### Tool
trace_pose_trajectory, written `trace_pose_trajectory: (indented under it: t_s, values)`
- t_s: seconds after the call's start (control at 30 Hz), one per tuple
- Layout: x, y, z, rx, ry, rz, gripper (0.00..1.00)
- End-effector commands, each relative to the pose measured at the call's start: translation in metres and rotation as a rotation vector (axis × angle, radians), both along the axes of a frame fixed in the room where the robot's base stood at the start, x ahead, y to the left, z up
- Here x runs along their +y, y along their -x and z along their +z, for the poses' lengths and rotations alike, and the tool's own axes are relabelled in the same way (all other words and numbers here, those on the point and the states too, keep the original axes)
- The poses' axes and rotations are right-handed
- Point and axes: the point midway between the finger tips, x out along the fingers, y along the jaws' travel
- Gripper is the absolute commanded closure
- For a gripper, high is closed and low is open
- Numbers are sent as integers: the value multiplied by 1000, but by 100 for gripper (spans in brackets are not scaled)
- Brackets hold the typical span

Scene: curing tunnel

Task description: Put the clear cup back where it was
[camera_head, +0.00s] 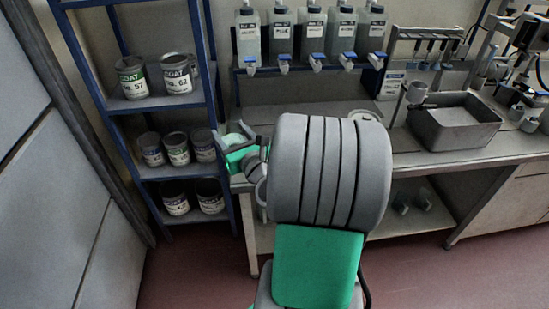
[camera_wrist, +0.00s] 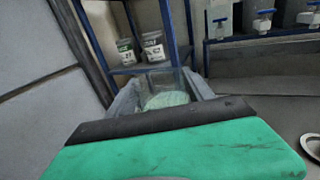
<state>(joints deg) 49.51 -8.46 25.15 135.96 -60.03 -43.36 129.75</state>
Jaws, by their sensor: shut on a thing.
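The clear cup (camera_wrist: 166,90) is between the fingers of my gripper (camera_wrist: 165,100) in the wrist view, with a pale green layer in it. In the head view the cup (camera_head: 236,139) shows at the end of my arm, near the left end of the bench and close to the shelf's right post. My gripper (camera_head: 238,142) is shut on the cup there. My own arm hides much of the bench behind it. I cannot tell whether the cup touches the bench.
A blue-framed shelf (camera_head: 212,100) with several paint cans stands left of the bench (camera_head: 420,155). Several bottles with blue taps (camera_head: 311,38) line a rack above the bench. A grey tray (camera_head: 458,130) sits on the right. A round white item (camera_head: 362,115) lies behind my arm.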

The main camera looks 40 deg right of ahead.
Motion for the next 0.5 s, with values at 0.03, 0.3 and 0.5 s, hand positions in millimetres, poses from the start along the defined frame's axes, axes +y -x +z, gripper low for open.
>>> trace_pose_trajectory:
  t_s: [0.03, 0.3, 0.5]
  values:
    - [-12, 5, 1, -3, 1, -32, 95]
    - [-44, 15, 1, -7, 3, -107, 95]
    - [-81, 7, -19, -6, 2, -108, 95]
